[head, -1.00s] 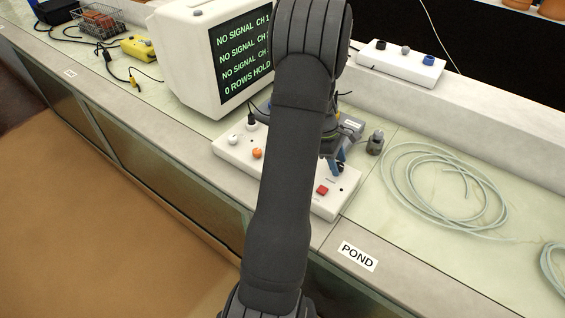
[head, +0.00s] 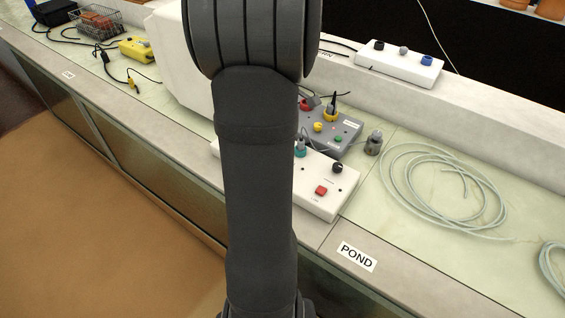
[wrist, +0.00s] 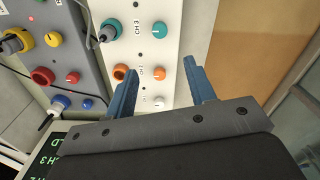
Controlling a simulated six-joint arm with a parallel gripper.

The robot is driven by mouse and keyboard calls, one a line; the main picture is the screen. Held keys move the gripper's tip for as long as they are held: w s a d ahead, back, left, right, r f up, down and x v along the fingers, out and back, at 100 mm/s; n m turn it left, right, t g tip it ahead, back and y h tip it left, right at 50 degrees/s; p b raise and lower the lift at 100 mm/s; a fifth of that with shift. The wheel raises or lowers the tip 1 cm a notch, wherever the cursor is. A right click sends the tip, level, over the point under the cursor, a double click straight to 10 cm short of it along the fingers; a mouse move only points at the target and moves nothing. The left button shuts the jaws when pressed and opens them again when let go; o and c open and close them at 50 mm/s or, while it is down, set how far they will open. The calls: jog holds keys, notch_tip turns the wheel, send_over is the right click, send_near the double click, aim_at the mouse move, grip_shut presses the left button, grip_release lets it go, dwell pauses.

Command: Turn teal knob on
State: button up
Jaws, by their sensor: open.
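The teal knob (wrist: 159,28), with a pale pointer mark, is on a white panel (wrist: 150,52) beside the "CH 3" label in the wrist view. Beside it is a teal socket (wrist: 108,31) with a plug in it. My gripper (wrist: 161,66) is open and empty, its blue fingers spread on either side of the orange knob (wrist: 158,73); the teal knob is beyond the fingertips. In the head view my arm hides the gripper and part of the white panel (head: 322,204); the teal socket's plug shows at the arm's right edge.
A white knob (wrist: 160,102) and an orange socket (wrist: 121,72) are close to the fingers. A grey box (head: 333,133) with plugs and cables stands behind the panel. A grey weight-like object (head: 374,143) and coiled tubing (head: 440,190) lie right. The monitor is mostly hidden.

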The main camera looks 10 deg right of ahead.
notch_tip(320, 180, down, 15)
jog(key=shift+f, duration=0.15)
dwell(0.4)
jog(key=c, duration=1)
